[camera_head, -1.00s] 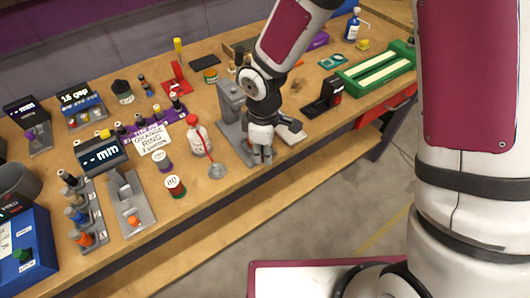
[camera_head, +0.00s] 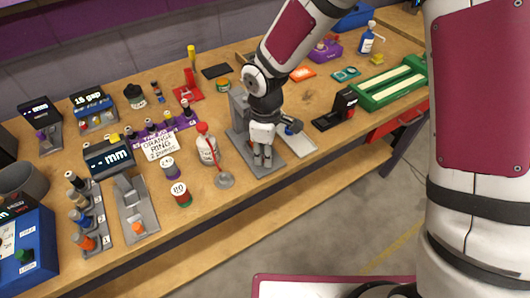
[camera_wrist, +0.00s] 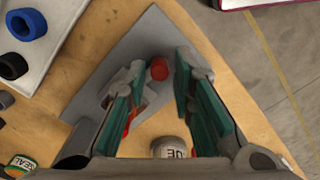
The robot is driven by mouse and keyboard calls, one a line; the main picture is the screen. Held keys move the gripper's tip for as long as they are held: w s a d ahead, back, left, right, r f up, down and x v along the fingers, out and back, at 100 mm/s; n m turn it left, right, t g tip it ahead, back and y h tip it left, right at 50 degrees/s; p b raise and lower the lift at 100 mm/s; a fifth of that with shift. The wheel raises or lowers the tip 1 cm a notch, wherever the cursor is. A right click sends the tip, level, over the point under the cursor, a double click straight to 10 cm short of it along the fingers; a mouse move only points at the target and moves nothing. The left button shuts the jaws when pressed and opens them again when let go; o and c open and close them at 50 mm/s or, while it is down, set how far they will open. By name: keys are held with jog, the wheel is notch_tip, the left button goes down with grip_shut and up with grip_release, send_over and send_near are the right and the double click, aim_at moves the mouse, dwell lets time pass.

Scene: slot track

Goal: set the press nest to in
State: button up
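The grey press (camera_head: 238,108) stands on a grey base plate (camera_head: 238,140) near the bench's front edge, partly hidden behind my arm. In the wrist view the plate (camera_wrist: 150,30) carries a small red knob (camera_wrist: 159,68), and more red shows beside the left finger. I cannot tell for sure which part is the nest or its position. My gripper (camera_head: 262,162) points down over the front of the plate. In the wrist view my gripper (camera_wrist: 160,95) is open, its green-padded fingers apart, with the red knob between and beyond them. Nothing is held.
A white tray (camera_head: 300,145) with a blue ring (camera_wrist: 26,23) lies right of the plate. A black-and-red device (camera_head: 338,110) stands further right.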

notch_tip(320, 180, up, 12)
jog(key=shift+f, duration=0.25)
